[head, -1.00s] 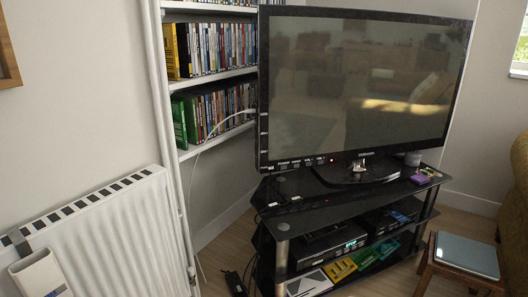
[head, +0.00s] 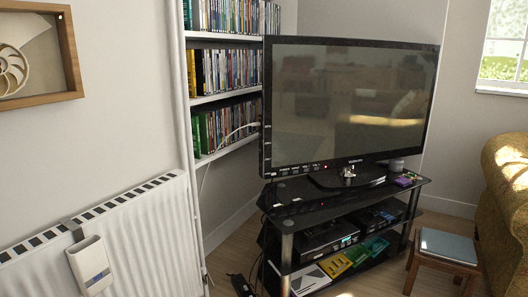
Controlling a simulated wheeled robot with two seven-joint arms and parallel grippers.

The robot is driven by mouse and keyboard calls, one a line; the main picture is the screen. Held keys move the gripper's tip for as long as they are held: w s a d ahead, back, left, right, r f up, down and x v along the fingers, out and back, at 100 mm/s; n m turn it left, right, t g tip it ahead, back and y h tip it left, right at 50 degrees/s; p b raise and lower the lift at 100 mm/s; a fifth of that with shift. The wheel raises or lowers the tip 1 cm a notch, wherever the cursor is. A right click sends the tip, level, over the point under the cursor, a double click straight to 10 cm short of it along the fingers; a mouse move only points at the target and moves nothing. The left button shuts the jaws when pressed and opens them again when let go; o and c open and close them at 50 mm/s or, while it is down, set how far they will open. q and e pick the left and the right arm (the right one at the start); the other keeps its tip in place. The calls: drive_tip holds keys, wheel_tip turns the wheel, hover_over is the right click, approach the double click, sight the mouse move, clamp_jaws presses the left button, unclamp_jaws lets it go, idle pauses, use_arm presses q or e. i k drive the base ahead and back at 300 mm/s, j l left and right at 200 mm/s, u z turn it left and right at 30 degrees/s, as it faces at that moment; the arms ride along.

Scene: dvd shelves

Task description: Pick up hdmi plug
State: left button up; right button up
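A white cable (head: 228,136) runs up beside the shelves and ends at the left edge of the television (head: 350,105). A small pale end piece (head: 256,124) shows there; it may be the HDMI plug, but it is too small to tell. Small light bits also lie on the left part of the black stand's top (head: 290,190), and I cannot tell what they are. Neither of my grippers is in view.
Shelves of DVDs (head: 226,107) stand behind the television's left side. A white radiator (head: 130,235) is at the left. A stool (head: 447,247) and a yellow sofa (head: 507,190) are at the right. A dark adapter (head: 240,284) lies on the floor left of the stand.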

sight(278, 206)
drive_tip(key=i+l, duration=0.3)
drive_tip(key=i, duration=0.2)
drive_tip(key=i+l+u, duration=0.5)
drive_tip(key=i+l, duration=1.15)
drive_tip(key=l, duration=0.05)
